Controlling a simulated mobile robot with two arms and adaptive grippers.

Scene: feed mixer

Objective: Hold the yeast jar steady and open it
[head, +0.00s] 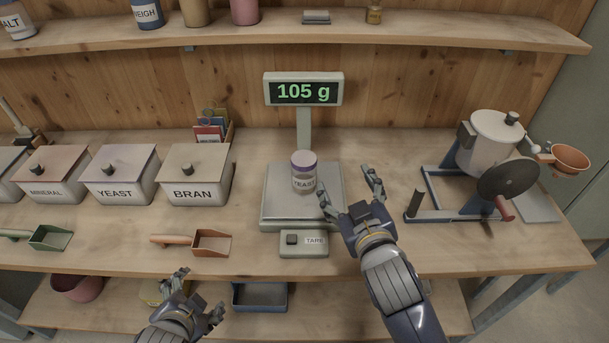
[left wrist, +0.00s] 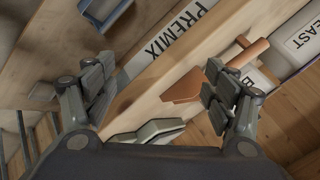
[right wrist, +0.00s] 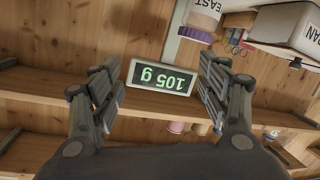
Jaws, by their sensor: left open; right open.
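The yeast jar (head: 304,176) is a small pale jar with a purple lid and a YEAST label. It stands upright on the plate of the scale (head: 277,211), whose display (head: 304,92) reads 105 g. My right gripper (head: 350,183) is open and empty, just right of the jar and apart from it. The right wrist view also shows the jar (right wrist: 204,14) at its top edge, beside the right finger. My left gripper (head: 199,292) is open and empty, low in front of the bench edge, left of and well away from the jar.
Bins labelled MINERAL, YEAST (head: 120,178) and BRAN (head: 194,178) stand left on the bench. A copper scoop (head: 208,242) lies before them. A mixer with a crank (head: 497,140) stands right. The TARE box (head: 303,243) sits in front of the scale. A shelf (head: 280,39) runs above.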

